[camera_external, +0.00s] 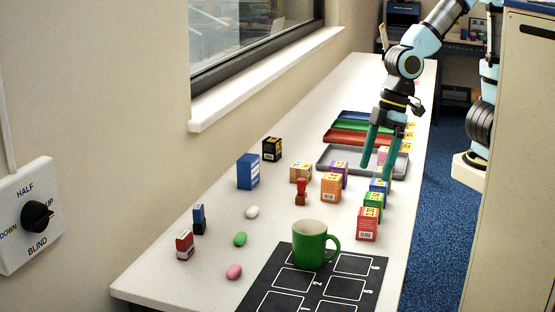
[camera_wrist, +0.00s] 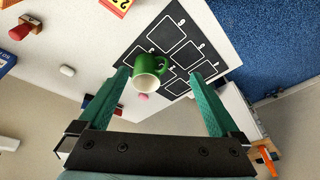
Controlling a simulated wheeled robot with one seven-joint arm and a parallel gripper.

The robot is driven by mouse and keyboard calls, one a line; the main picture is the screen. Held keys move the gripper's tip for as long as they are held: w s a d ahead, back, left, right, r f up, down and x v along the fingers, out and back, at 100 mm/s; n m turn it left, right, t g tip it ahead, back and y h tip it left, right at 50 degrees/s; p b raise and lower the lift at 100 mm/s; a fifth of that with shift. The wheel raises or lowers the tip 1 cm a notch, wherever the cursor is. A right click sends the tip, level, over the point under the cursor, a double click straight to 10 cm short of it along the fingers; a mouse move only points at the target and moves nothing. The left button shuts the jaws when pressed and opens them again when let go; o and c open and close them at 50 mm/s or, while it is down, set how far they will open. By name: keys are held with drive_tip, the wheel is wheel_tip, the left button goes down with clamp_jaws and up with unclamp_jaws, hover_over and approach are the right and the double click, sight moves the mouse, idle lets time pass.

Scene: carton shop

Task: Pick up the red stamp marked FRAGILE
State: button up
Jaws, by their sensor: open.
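A small stamp with a red handle (camera_external: 301,188) stands on the white table, left of the orange box. In the wrist view the red-handled stamp (camera_wrist: 25,27) is near the upper left corner, outside the jaws. A small red block with dark and pale parts (camera_external: 185,245) stands at the table's near left; it may be another stamp. I cannot read FRAGILE on either. My gripper (camera_external: 377,171) is open and empty, with its green fingers pointing down over the grey tray area, right of and beyond the red-handled stamp. Both fingers (camera_wrist: 159,75) show in the wrist view.
A green mug (camera_external: 309,244) stands on a black numbered mat (camera_external: 268,283). Orange (camera_external: 331,187), red (camera_external: 367,224) and other small boxes crowd the right side. A blue box (camera_external: 248,172) stands left. A grey tray (camera_external: 328,162) lies behind. Table around the white eraser-like piece (camera_external: 252,212) is clear.

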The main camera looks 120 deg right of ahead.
drive_tip(key=w+t+b, duration=0.2)
drive_tip(key=w+t, duration=0.1)
drive_tip(key=w, duration=0.8)
drive_tip(key=m+t+h+b, duration=0.3)
drive_tip(key=m+h+b, duration=0.5)
drive_tip(key=h+b, duration=0.15)
hover_over(189, 237)
drive_tip(key=s+a, duration=0.4)
wheel_tip(189, 237, down, 15)
drive_tip(key=shift+f+p, duration=0.1)
drive_tip(key=shift+p, duration=0.5)
drive_tip(key=shift+h, duration=0.25)
drive_tip(key=x, duration=0.2)
drive_tip(key=p+x, duration=0.1)
drive_tip(key=x, duration=0.2)
drive_tip(key=shift+s+a+f, duration=0.1)
drive_tip(key=shift+f, duration=0.2)
drive_tip(key=shift+p+x, duration=0.85)
drive_tip(key=shift+x, duration=2.1)
drive_tip(key=shift+r, duration=0.1)
